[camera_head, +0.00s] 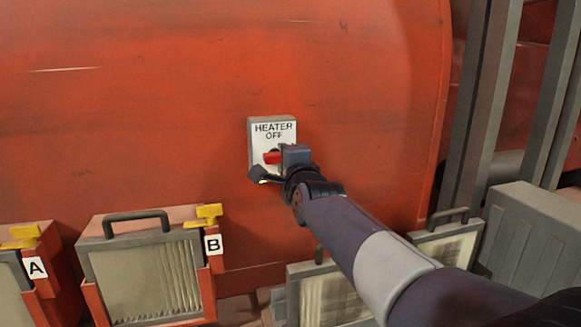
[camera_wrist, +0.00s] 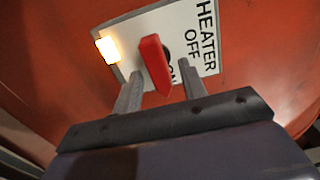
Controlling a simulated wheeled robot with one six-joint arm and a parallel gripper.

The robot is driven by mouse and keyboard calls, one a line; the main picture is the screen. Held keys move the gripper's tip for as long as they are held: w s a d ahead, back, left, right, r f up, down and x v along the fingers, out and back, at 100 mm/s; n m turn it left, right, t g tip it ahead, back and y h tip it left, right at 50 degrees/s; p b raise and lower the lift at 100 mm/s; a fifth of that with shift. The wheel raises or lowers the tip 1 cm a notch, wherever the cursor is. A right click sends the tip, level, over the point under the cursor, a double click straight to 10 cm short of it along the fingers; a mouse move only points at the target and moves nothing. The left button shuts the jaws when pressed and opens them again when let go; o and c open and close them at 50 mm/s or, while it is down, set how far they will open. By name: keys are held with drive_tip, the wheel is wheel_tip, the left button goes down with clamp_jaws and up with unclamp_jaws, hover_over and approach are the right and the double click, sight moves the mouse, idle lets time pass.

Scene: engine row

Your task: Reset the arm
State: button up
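My gripper (camera_head: 272,168) is at the heater switch box on the red wall, with my arm reaching in from the lower right. The white switch plate (camera_head: 273,128) reads HEATER OFF, and part of ON shows in the wrist view. A red switch handle (camera_wrist: 154,64) stands out from the plate. In the wrist view the two fingers of my gripper (camera_wrist: 158,92) are spread, one on each side of the handle, with gaps between. A lit, pale orange lamp (camera_wrist: 107,48) sits at the plate's edge in the wrist view.
Below the switch stand a filter unit marked A (camera_head: 36,266), one marked B (camera_head: 147,275) with a yellow latch (camera_head: 209,213), and more filter units (camera_head: 330,297) partly behind my arm. Grey posts (camera_head: 485,100) and a grey case (camera_head: 535,235) stand at the right.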

drive_tip(key=v, duration=1)
drive_tip(key=w+a+n+p, duration=0.3)
drive_tip(key=w+n+p, duration=0.3)
drive_tip(key=w+p, duration=0.3)
drive_tip(key=shift+w+r+n+p, duration=0.3)
drive_tip(key=shift+w+r+p, duration=0.1)
drive_tip(key=shift+w, duration=0.1)
drive_tip(key=shift+f, duration=0.2)
idle(0.5)
